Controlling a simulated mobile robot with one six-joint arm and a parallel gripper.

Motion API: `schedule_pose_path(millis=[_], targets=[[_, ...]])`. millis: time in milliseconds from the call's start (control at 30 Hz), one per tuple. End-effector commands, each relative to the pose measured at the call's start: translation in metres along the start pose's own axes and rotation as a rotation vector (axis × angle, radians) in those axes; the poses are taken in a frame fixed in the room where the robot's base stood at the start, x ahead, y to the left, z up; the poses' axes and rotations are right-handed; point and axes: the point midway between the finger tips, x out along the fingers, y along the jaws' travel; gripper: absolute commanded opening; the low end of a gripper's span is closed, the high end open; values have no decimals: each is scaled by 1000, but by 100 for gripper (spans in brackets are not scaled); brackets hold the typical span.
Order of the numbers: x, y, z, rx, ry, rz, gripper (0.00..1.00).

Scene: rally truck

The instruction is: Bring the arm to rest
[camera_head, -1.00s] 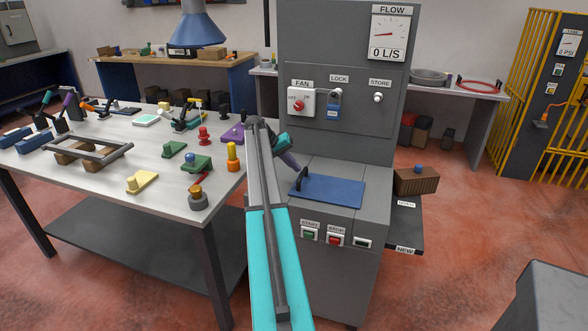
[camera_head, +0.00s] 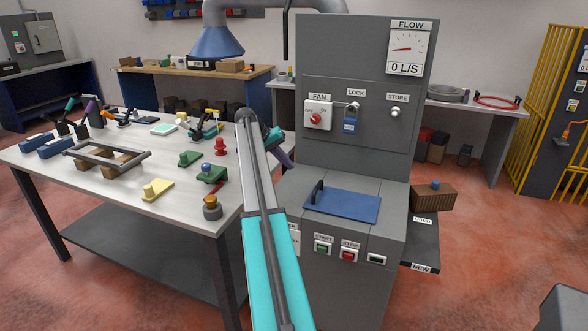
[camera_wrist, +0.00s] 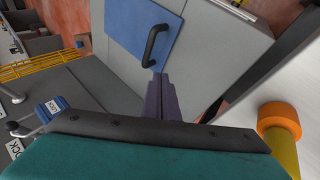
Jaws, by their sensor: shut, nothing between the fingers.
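My arm rises from the bottom middle of the head view, with a teal lower link and a grey upper part. My gripper (camera_wrist: 160,78) shows in the wrist view as two dark purple fingers, shut and empty. In the head view its purple finger part (camera_head: 285,158) shows just right of the arm, in front of the grey cabinet (camera_head: 300,60). The blue lid (camera_head: 345,207) with a black handle (camera_head: 317,192) lies on the cabinet's ledge. The handle (camera_wrist: 152,45) appears just beyond the fingertips in the wrist view; in the head view they are apart.
The white workbench (camera_head: 110,205) with tools and fixtures stands at left. A yellow post with an orange top (camera_wrist: 280,125) is close on the right in the wrist view. A blue padlock (camera_head: 350,126) hangs on the cabinet. A brown box (camera_head: 433,198) sits at right.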

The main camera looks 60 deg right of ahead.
Motion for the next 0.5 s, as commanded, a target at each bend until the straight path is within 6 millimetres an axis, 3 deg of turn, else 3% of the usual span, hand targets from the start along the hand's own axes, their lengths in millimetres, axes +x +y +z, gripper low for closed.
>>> schedule_pose_path(millis=[500], targets=[[-7, -4, 0, -1, 1, 0, 0]])
